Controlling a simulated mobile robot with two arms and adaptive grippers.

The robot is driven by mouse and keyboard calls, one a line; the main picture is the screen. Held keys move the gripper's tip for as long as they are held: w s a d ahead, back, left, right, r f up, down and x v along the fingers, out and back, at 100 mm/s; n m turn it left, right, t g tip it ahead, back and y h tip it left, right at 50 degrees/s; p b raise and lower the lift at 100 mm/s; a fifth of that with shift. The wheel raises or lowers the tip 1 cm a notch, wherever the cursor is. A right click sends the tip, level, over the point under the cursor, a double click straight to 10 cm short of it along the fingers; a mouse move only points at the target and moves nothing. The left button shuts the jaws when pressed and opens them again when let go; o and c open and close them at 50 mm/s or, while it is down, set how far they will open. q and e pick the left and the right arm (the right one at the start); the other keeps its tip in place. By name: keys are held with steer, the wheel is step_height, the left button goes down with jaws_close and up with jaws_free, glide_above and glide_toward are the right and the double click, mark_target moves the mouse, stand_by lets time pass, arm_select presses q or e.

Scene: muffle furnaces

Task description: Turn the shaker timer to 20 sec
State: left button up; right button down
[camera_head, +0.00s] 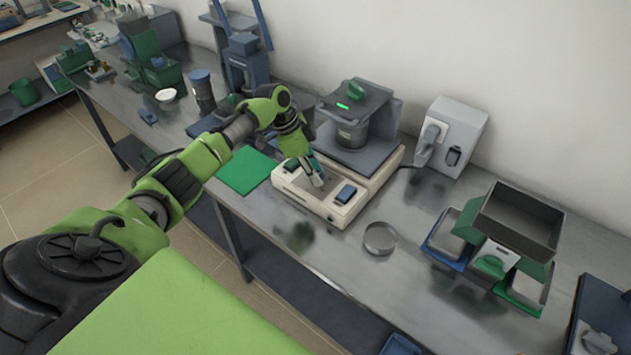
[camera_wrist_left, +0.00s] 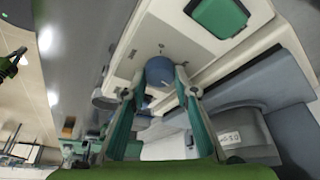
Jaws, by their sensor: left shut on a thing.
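The shaker (camera_head: 372,187) is a cream-white unit on the metal bench, carrying a grey vessel with a green-lit top. Its sloping front panel has a dark green switch (camera_head: 291,165) and a dark blue switch (camera_head: 346,194). My left gripper (camera_head: 317,182) reaches down to the panel between them. In the left wrist view the blue round timer knob (camera_wrist_left: 159,70) sits between the fingertips of my left gripper (camera_wrist_left: 155,82), which is shut on it. A green switch (camera_wrist_left: 220,15) shows beside it. The knob is hidden in the head view, and its setting cannot be read.
A green mat (camera_head: 245,170) lies left of the shaker. A round sieve dish (camera_head: 380,238) lies to its right. A white-grey device (camera_head: 452,133) stands by the wall. A grey hopper unit (camera_head: 510,225) is farther right. Some metal bench (camera_head: 425,205) is clear between them.

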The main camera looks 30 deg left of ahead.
arm_select(q)
steer(key=m+b, duration=0.1)
steer(key=m+g+b, duration=0.1)
steer(key=b, duration=0.1)
steer(key=m+b, duration=0.1)
steer(key=m, duration=0.1)
steer(key=shift+w+f+g+h, duration=0.1)
steer(key=shift+f+g+h, duration=0.15)
steer(key=shift+g+h, duration=0.05)
steer(key=shift+r+m+g+b, duration=0.15)
steer(key=shift+m+g+b, duration=0.15)
steer(key=shift+m+b, duration=0.65)
steer(key=shift+a, duration=0.1)
steer(key=o, duration=1.1)
steer(key=v, duration=1.2)
